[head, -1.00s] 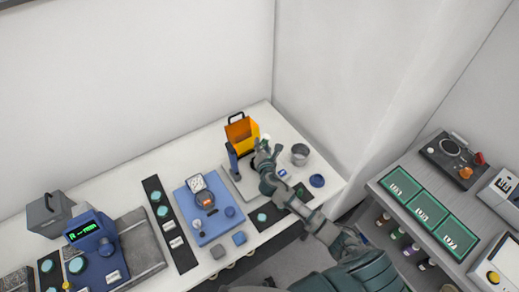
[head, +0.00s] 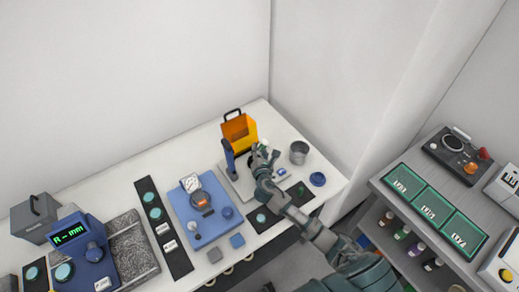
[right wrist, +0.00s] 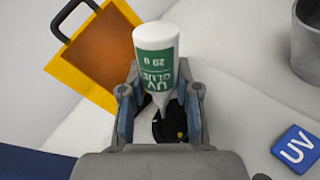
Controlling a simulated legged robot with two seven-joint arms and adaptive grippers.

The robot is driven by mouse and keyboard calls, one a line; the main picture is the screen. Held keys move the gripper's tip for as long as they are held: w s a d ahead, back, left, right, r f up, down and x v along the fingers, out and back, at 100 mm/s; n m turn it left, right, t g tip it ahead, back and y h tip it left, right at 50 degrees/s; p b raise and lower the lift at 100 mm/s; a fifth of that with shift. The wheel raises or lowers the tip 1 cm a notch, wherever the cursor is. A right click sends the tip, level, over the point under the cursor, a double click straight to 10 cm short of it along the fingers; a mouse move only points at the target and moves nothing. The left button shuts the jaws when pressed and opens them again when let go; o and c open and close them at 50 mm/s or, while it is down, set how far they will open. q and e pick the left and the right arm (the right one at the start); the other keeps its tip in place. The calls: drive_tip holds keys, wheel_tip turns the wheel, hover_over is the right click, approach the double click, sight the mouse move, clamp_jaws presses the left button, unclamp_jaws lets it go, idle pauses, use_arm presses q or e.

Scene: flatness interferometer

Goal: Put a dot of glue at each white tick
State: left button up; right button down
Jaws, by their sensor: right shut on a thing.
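My right gripper (right wrist: 160,112) is shut on a white glue bottle (right wrist: 156,42) with a green label reading UV GLUE. The bottle's narrow nozzle points down, over or at a small black round part (right wrist: 172,125) with a yellow mark; I cannot tell whether it touches. In the head view my right gripper (head: 262,156) is above the light plate (head: 241,187) of the station with the orange shield. I cannot make out any white ticks; the fingers and bottle partly hide the black part. My left gripper is not in view.
An orange shield box (head: 238,132) stands just behind the gripper. A metal cup (head: 299,152) and a blue round lid (head: 317,179) are to the right. A blue UV tag (right wrist: 296,148) lies nearby. A blue tray (head: 197,215) is to the left.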

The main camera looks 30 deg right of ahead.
drive_tip(key=shift+a+r, duration=0.1)
drive_tip(key=shift+a, duration=0.35)
drive_tip(key=shift+s+d+p, duration=0.1)
drive_tip(key=shift+d+p, duration=0.25)
drive_tip(key=shift+d, duration=0.2)
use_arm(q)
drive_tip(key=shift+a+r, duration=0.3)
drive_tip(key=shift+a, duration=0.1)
use_arm(e)
drive_tip(key=shift+a, duration=0.25)
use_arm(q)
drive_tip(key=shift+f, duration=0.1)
use_arm(e)
drive_tip(key=shift+f, duration=0.45)
idle(0.7)
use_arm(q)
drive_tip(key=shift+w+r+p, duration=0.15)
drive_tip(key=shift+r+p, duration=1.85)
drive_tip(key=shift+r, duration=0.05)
use_arm(e)
drive_tip(key=shift+r, duration=1.75)
